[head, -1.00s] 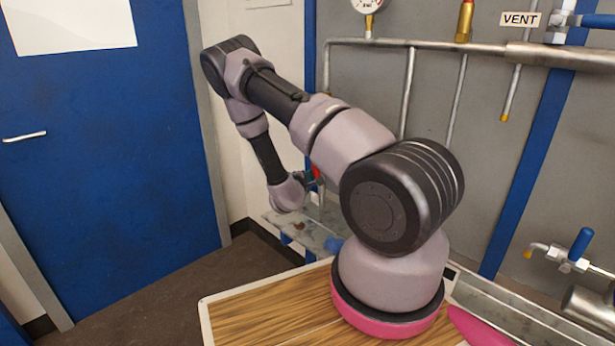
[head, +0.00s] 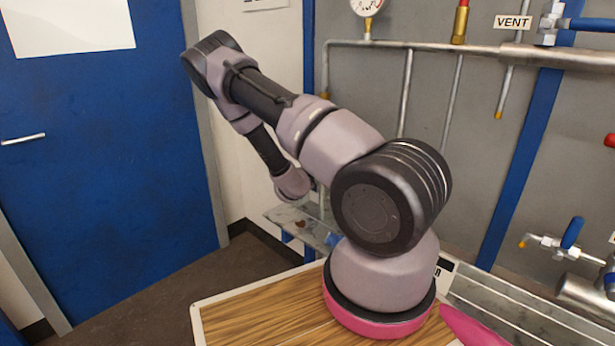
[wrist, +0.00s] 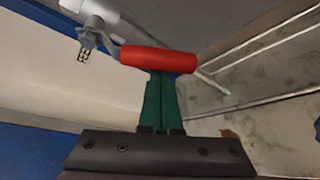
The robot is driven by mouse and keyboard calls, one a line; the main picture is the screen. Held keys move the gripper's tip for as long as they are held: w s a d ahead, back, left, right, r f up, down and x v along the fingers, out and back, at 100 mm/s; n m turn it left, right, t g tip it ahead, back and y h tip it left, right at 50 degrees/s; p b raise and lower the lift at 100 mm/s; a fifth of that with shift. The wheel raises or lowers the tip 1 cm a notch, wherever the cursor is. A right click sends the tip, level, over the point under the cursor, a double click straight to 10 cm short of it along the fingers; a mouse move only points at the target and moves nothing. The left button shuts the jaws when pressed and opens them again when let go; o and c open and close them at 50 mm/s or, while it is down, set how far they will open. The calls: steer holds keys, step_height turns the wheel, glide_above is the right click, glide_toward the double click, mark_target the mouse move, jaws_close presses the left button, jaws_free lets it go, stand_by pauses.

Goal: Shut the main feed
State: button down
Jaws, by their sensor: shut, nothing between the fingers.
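A red lever handle (wrist: 158,60) lies roughly crosswise in the wrist view, joined at its left to a grey metal valve fitting (wrist: 92,36). The green fingers of my gripper (wrist: 160,78) are together, with their tips at the red handle's near side. The handle is not between them, and whether they touch it I cannot tell. In the head view my arm's end is low beside the pipe rack, and the handle there is hidden. No label naming the main feed is readable.
A VENT sign (head: 513,22) hangs by a blue lever (head: 592,24) at the upper right. Another blue-handled valve (head: 572,232) is at the lower right. A metal shelf (head: 285,216) lies below my arm's end. A blue door (head: 95,170) stands left.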

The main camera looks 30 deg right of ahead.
steer(key=s+d+r+n+g, duration=0.1)
steer(key=s+r+n+g, duration=0.3)
steer(key=r+n+g, duration=0.1)
steer(key=shift+s+d+r, duration=0.35)
steer(key=shift+d+r, duration=0.05)
steer(key=shift+r, duration=0.55)
stand_by(0.5)
